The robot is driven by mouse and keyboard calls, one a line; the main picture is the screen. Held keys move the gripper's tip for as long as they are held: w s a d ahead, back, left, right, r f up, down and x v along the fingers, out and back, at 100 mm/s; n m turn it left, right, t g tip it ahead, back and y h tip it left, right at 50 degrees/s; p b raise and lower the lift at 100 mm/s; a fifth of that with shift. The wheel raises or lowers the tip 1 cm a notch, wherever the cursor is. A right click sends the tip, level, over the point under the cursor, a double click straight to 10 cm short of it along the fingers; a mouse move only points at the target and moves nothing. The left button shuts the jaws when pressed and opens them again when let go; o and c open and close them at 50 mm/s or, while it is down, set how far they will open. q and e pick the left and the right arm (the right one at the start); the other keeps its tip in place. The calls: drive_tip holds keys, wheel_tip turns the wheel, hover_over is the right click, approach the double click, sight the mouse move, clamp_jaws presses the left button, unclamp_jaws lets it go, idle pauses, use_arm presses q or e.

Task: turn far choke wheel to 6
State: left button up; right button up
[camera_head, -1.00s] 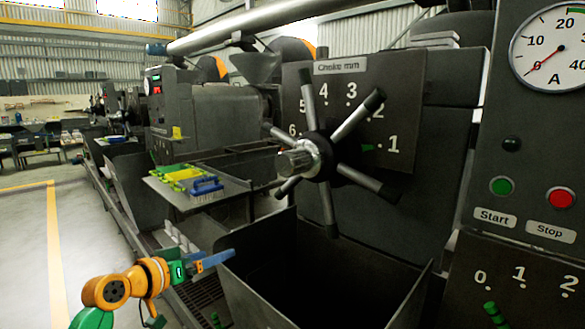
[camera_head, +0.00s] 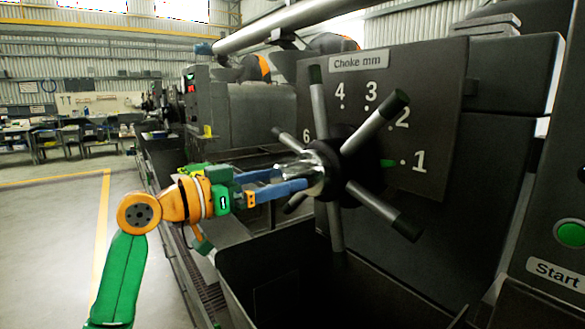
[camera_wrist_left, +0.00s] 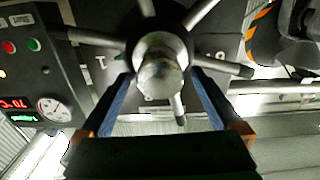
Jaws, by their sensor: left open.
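The choke wheel (camera_head: 350,150) has several grey spokes with dark tips around a black hub, with a shiny metal shaft end (camera_head: 320,168) in front. Its panel (camera_head: 440,110) reads "Choke mm" with numbers; 1, 2, 3, 4 and 6 show, and 5 is hidden. A green mark (camera_head: 388,163) sits beside the 1. My left gripper (camera_head: 302,182) is open, its blue fingers pointing at the shaft end. In the wrist view the fingers lie on either side of the shaft end (camera_wrist_left: 160,78), with contact unclear. My right gripper is out of view.
A dark open bin (camera_head: 300,270) stands below the wheel. At right is a panel with a green Start button (camera_head: 571,234). More machines run off to the far left. The floor (camera_head: 50,240) at left is clear, with a yellow line.

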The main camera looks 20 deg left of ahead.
sight(315, 173)
use_arm(q)
drive_tip(key=shift+x, duration=1.2)
drive_tip(key=shift+w+d+f, duration=0.15)
drive_tip(key=shift+w+d, duration=0.15)
drive_tip(key=shift+s+a, duration=0.15)
drive_tip(key=c, duration=0.4)
clamp_jaws()
